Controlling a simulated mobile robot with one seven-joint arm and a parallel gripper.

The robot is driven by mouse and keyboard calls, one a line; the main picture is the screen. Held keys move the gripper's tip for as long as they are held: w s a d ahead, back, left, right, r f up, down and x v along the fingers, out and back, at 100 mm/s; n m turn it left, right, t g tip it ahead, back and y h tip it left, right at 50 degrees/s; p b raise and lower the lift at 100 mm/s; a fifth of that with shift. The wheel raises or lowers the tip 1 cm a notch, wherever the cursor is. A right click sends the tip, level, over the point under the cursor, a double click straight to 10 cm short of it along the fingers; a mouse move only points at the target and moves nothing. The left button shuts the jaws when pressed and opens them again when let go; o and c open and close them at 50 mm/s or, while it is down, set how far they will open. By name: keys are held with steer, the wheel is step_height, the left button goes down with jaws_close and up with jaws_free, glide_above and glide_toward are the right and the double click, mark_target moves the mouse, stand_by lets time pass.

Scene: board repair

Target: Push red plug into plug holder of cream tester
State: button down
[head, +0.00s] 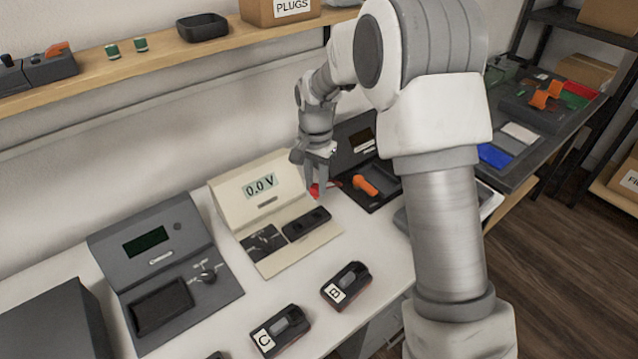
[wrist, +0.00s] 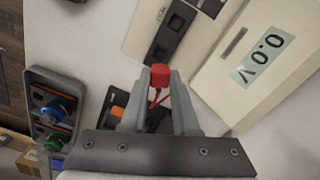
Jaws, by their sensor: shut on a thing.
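The cream tester (head: 290,248) stands on the white bench, its display reading 0.0 V. Its black plug holder (head: 306,223) lies on the right of its low front part; it also shows at the top of the wrist view (wrist: 170,34). My gripper (wrist: 160,80) is shut on the red plug (wrist: 160,70), with a red and a dark lead behind it. In the head view the plug (head: 315,190) shows as a small red patch under the fingers (head: 318,178). The plug is apart from the holder, to its back right in the head view.
A dark tester with an orange handle (head: 365,185) stands close on the right. A grey tester (head: 165,250) stands on the left. Black modules marked C (head: 281,330) and B (head: 346,286) lie in front. A wooden shelf (head: 150,65) runs along the wall behind.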

mark_target(316, 199)
steer(key=shift+f+b, duration=1.5)
steer(key=shift+f, duration=0.4)
steer(key=shift+f+b, duration=0.35)
steer(key=shift+f, duration=0.45)
steer(key=shift+f, duration=1)
stand_by(1.3)
steer(key=shift+c, duration=1.5)
jaws_free()
steer(key=shift+r, duration=0.25)
steer(key=shift+r+p, duration=0.9)
steer(key=shift+r, duration=0.25)
steer(key=shift+r, duration=0.2)
